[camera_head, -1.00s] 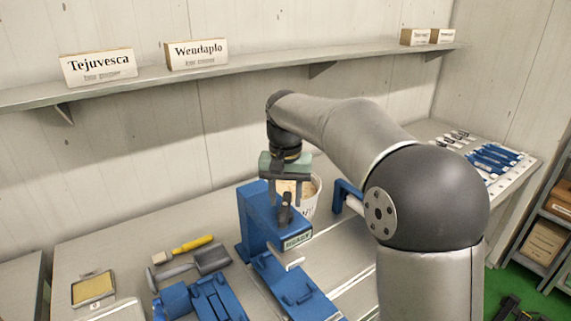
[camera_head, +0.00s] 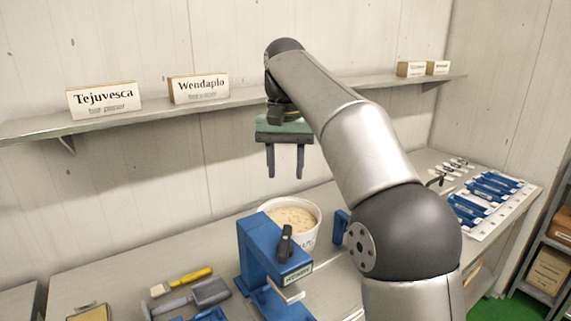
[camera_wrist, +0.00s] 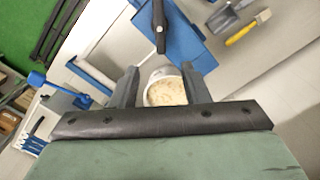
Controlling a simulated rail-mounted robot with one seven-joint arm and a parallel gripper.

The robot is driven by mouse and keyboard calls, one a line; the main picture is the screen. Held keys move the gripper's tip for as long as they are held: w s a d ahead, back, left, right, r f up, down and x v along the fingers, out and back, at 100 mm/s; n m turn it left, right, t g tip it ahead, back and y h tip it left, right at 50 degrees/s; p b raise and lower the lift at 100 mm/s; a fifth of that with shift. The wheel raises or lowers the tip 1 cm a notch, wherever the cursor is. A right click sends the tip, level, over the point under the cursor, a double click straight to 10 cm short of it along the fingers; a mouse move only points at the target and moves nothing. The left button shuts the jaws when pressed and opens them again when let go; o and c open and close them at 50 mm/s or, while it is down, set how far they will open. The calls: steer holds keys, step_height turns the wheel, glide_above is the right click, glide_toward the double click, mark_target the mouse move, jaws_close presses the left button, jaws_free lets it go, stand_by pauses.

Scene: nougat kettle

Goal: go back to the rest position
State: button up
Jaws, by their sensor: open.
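My gripper (camera_head: 285,174) is open and empty, with its two dark fingers pointing down. It hangs in the air above the bench, over and behind the blue press-like machine (camera_head: 258,246). A white bucket (camera_head: 306,240) with a pale, lumpy filling stands behind that machine, below my gripper. In the wrist view the bucket (camera_wrist: 165,88) shows between the two fingers, well below them. The blue machine also shows in the wrist view (camera_wrist: 196,54).
A shelf (camera_head: 235,101) with sign cards runs along the back wall, close behind my gripper. A yellow-handled brush (camera_head: 183,281) and a grey scoop (camera_head: 205,293) lie on the bench at left. Several blue tools (camera_head: 485,188) lie on a white board at far right.

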steer(key=s+d+f, duration=0.5)
steer(key=s+f, duration=0.3)
steer(key=s, duration=0.1)
steer(key=s+d+f, duration=0.6)
steer(key=s+f, duration=0.3)
steer(key=s, duration=0.1)
steer(key=s+d+f+t, duration=0.1)
steer(key=s+d+f, duration=0.4)
steer(key=s+f, duration=0.3)
steer(key=shift+s+d+f+n, duration=0.2)
steer(key=shift+s+n, duration=0.1)
steer(key=shift+s, duration=0.6)
